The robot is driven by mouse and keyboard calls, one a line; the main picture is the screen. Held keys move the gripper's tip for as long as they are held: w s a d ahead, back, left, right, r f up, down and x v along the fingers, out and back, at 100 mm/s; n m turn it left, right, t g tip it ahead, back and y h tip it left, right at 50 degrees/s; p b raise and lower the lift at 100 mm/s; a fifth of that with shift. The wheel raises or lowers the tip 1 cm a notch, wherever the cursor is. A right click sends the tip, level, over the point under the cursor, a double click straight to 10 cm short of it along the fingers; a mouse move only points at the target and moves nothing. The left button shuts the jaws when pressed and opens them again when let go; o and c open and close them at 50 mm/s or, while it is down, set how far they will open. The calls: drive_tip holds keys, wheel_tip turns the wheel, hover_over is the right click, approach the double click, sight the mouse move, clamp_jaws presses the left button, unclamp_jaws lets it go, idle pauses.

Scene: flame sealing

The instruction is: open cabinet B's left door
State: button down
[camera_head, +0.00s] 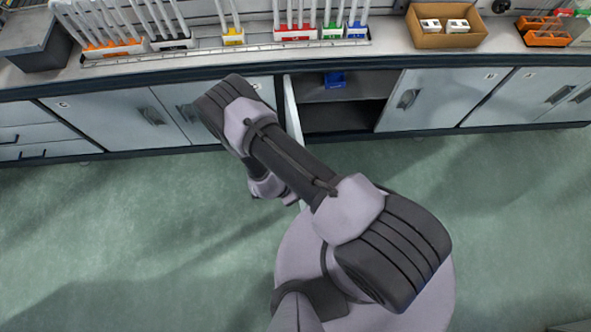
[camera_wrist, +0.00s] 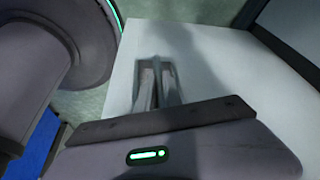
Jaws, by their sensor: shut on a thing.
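The open cabinet door (camera_head: 292,108) swings out from the left side of an open cabinet (camera_head: 345,115) in the head view. It shows nearly edge-on, and its front end is hidden behind my arm. In the wrist view the door's pale face (camera_wrist: 205,65) fills the middle. My gripper (camera_wrist: 157,78) is shut on the door handle (camera_wrist: 168,60) there. The gripper is hidden by my arm in the head view. The cabinet's right door (camera_head: 440,100) is closed. The labels are too small to read surely.
A blue item (camera_head: 334,78) sits inside the open cabinet. Closed cabinet doors (camera_head: 120,118) stand to the left, others to the right. The worktop above holds colored racks (camera_head: 295,33) and a cardboard box (camera_head: 446,28). The green floor (camera_head: 500,200) in front is clear.

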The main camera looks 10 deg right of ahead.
idle(0.4)
drive_tip(key=c, duration=1.5)
unclamp_jaws()
drive_tip(key=shift+a, duration=0.1)
drive_tip(key=p+v, duration=0.7)
drive_tip(key=v, duration=1)
drive_tip(key=shift+r, duration=0.2)
